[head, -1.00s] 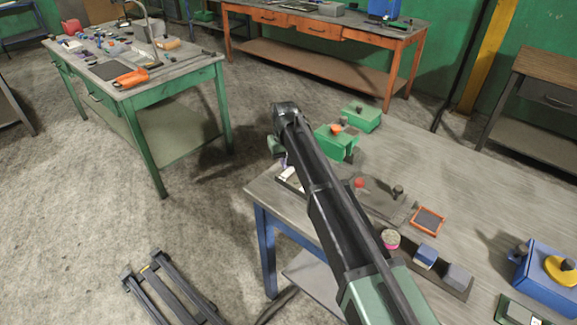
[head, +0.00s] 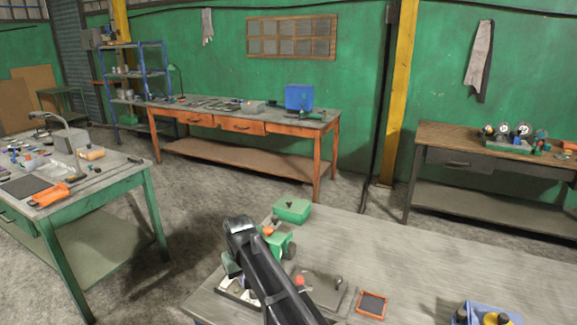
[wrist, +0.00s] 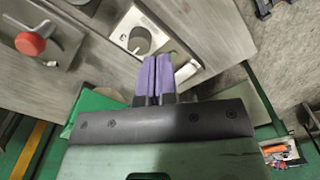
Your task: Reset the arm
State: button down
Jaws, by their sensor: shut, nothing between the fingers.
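My gripper (wrist: 155,80) shows in the wrist view with its two purple fingers pressed together and nothing between them. It points down over the edge of the grey-topped workbench (wrist: 215,30). A metal plate with a round opening (wrist: 138,38) lies just beyond the fingertips. In the head view my dark arm reaches from the bottom up to the left end of the same workbench (head: 420,255), and it hides the fingers.
Beside the arm are a green box (head: 292,210), a dark plate with a red knob (head: 318,288) and an orange-framed pad (head: 371,304). A blue box (head: 485,314) stands at lower right. A green-legged table (head: 110,185) stands left across open floor.

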jog(key=s+d+m, duration=0.2)
jog(key=s+d, duration=0.3)
jog(key=d, duration=0.6)
jog(key=s+d+m, duration=0.2)
jog(key=s+d, duration=0.4)
jog(key=d, duration=0.5)
jog(key=s+d+m, duration=0.2)
jog(key=s+d, duration=0.3)
jog(key=d, duration=0.6)
jog(key=shift+s+d, duration=0.15)
jog(key=shift+d, duration=0.15)
